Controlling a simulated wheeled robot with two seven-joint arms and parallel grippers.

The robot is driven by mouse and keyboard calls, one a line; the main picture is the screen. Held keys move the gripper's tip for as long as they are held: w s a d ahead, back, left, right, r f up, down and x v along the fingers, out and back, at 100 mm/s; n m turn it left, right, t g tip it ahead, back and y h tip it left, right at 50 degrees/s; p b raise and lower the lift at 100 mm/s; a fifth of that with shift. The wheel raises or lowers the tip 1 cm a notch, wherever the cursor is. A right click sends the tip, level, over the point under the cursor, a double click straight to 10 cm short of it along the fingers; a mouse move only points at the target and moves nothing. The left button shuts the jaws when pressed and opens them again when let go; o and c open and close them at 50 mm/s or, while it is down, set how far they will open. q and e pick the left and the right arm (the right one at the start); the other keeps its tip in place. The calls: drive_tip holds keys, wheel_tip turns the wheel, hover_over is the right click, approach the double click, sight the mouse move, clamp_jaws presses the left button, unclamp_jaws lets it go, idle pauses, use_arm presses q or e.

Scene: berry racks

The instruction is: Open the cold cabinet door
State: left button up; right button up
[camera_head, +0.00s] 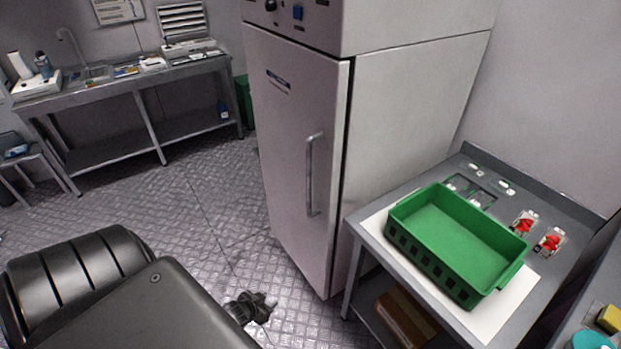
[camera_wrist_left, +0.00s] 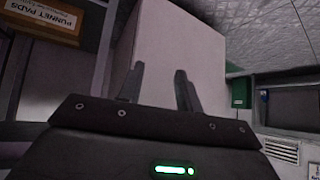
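The cold cabinet (camera_head: 420,110) is a tall pale unit with a control panel on top. Its door (camera_head: 290,130) looks shut, with a dark seam along the right edge. A vertical bar handle (camera_head: 312,175) is on the door's right side. My left gripper (camera_head: 268,305) is low in front of the door, to the left of and below the handle, apart from it. In the left wrist view its two fingers (camera_wrist_left: 160,88) are spread with nothing between them, and the pale cabinet (camera_wrist_left: 170,40) is beyond them. My right gripper is not in view.
A steel table (camera_head: 365,225) with a green crate (camera_head: 435,270) and red-berry punnets (camera_head: 525,222) stands right of the cabinet. A box (camera_head: 405,318) is on its lower shelf. A sink bench (camera_head: 100,100) is at the back left. The floor (camera_head: 190,200) before the door is clear.

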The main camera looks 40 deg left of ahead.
use_arm(q)
drive_tip(key=w+a+r+t, duration=0.25)
drive_tip(key=w+r, duration=0.25)
drive_tip(key=r, duration=0.4)
drive_tip(key=w+a+r+t, duration=0.2)
drive_tip(key=w+a+r, duration=0.1)
drive_tip(key=w+r, duration=0.4)
drive_tip(key=m+t+h+b, duration=0.2)
drive_tip(key=t+h, duration=0.1)
drive_tip(key=t, duration=0.2)
approach(307, 176)
drive_tip(key=w, duration=0.3)
drive_tip(key=w+p, duration=0.1)
drive_tip(key=w, duration=0.2)
drive_tip(key=w+d+p, duration=0.1)
drive_tip(key=w, duration=0.2)
drive_tip(key=shift+w+r, duration=0.1)
drive_tip(key=shift+w, duration=0.8)
drive_tip(key=shift+c, duration=0.4)
clamp_jaws()
